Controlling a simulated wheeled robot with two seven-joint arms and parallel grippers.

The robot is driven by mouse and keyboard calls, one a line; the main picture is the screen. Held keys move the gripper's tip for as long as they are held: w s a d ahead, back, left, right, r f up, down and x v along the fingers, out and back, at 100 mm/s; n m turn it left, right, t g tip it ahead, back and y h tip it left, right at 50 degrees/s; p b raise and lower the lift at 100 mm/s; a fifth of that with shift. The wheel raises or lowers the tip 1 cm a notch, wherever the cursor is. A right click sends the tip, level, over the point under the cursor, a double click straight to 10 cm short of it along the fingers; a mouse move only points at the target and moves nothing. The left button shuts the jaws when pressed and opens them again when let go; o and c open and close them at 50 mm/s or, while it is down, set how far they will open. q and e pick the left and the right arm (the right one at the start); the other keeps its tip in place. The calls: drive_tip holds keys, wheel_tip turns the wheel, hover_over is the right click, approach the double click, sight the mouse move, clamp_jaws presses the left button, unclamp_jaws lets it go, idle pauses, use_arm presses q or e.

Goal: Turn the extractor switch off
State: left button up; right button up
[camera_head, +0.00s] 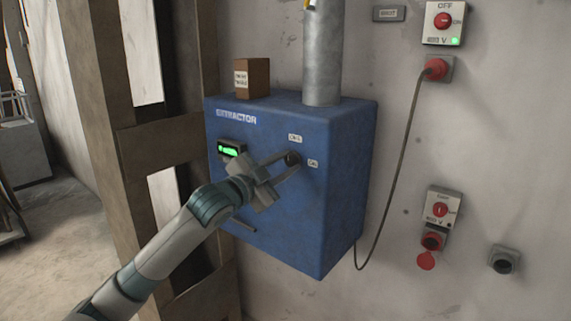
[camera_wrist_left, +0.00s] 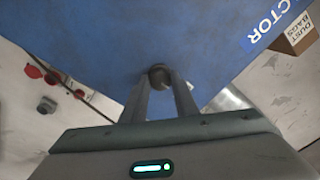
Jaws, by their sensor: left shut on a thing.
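The blue extractor box (camera_head: 340,215) is fixed to the wall, with a green-lit display (camera_head: 229,149) on its front. Its dark round switch knob (camera_head: 292,158) sits at the front's upper right, between two small white labels. My left gripper (camera_head: 284,163) reaches in from the lower left and is shut on the knob. The left wrist view shows the knob (camera_wrist_left: 160,74) between the two fingertips (camera_wrist_left: 160,82). The fingers partly cover the knob, and I cannot read its exact position. My right gripper is not in view.
A cardboard dust-bag box (camera_head: 252,78) and a metal pipe (camera_head: 323,55) stand on top of the extractor. A cable (camera_head: 400,160) runs from a red plug (camera_head: 436,68) down behind the box. Wall switches (camera_head: 444,22) and sockets are at right. A wooden post (camera_head: 100,120) stands at left.

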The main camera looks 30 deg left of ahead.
use_arm(q)
drive_tip(key=o, duration=1.1)
drive_tip(key=shift+c, duration=0.2)
drive_tip(key=shift+s+a+f+b, duration=0.1)
drive_tip(key=shift+s+f+b, duration=0.05)
drive_tip(key=shift+s+b, duration=0.3)
use_arm(e)
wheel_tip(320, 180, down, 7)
drive_tip(key=b, duration=0.6)
use_arm(q)
drive_tip(key=s+a+b, duration=0.1)
drive_tip(key=s+b, duration=0.6)
drive_tip(key=s, duration=0.9)
drive_tip(key=shift+s+a+f, duration=0.15)
drive_tip(key=shift+s+f, duration=0.05)
drive_tip(key=shift+f, duration=0.05)
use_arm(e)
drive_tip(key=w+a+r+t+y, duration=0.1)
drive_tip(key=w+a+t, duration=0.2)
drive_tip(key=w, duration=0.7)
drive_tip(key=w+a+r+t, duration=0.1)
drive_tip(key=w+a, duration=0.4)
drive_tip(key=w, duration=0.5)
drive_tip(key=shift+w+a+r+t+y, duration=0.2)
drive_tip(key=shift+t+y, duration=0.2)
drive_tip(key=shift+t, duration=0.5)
